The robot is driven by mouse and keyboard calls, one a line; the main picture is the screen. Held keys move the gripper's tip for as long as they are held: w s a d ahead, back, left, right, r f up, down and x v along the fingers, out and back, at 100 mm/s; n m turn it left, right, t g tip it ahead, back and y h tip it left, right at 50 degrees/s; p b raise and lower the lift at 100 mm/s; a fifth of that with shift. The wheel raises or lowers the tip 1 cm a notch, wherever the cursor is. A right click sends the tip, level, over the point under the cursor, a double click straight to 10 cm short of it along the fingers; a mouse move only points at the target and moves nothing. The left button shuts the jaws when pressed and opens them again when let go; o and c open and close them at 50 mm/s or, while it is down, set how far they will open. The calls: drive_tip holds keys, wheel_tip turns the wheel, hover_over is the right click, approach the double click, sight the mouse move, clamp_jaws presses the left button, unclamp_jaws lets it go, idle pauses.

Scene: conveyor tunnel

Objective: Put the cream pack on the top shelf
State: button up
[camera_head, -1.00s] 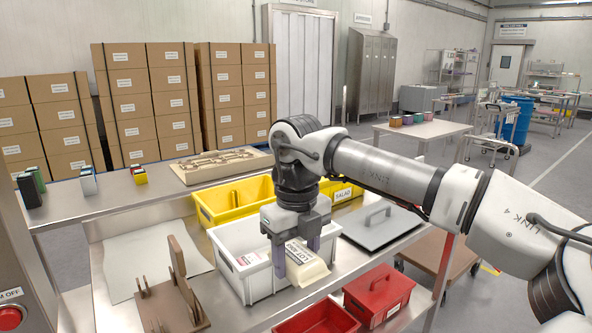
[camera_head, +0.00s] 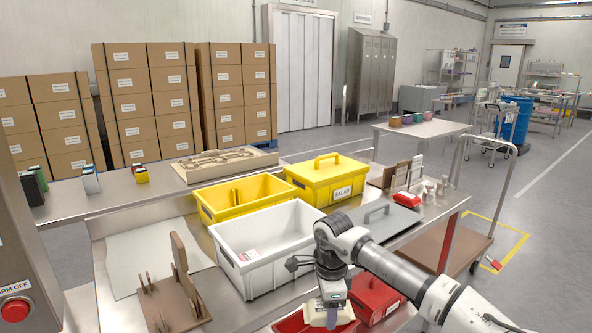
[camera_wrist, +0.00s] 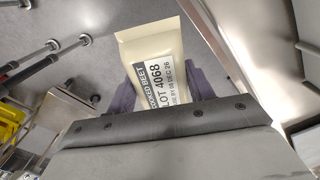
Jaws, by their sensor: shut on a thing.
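The cream pack (camera_wrist: 157,65) is between the two dark purple fingers of my gripper (camera_wrist: 165,88) in the wrist view. Its label reads cooked beet, lot 4068. In the head view my gripper (camera_head: 330,312) is low at the bottom edge, in front of the white crate. It is shut on the pack (camera_head: 311,316), which shows beside the fingers, over the open red bin (camera_head: 288,325). A raised steel shelf (camera_head: 105,204) runs along the back left of the bench, far from my gripper.
The white crate (camera_head: 224,259), open yellow bin (camera_head: 208,207), lidded yellow SALAD box (camera_head: 325,193) and lidded red box (camera_head: 372,293) crowd the bench. Small boxes (camera_head: 91,182) and a wooden tray (camera_head: 222,165) stand on the raised shelf, with bare steel between and in front.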

drive_tip(key=s+a+f+n, duration=0.1)
drive_tip(key=f+n, duration=0.4)
drive_tip(key=f, duration=0.5)
drive_tip(key=s+a+f+n, duration=0.2)
drive_tip(key=a+f+n, duration=0.2)
drive_tip(key=f, duration=0.6)
drive_tip(key=s+a+f+n, duration=0.1)
drive_tip(key=a+f+n, duration=0.2)
drive_tip(key=f+n, duration=0.5)
wheel_tip(320, 180, down, 2)
drive_tip(key=shift+s+a+f, duration=0.1)
drive_tip(key=shift+s+a, duration=0.05)
drive_tip(key=shift+s, duration=0.1)
drive_tip(key=shift+s+d, duration=0.1)
drive_tip(key=shift+d, duration=0.35)
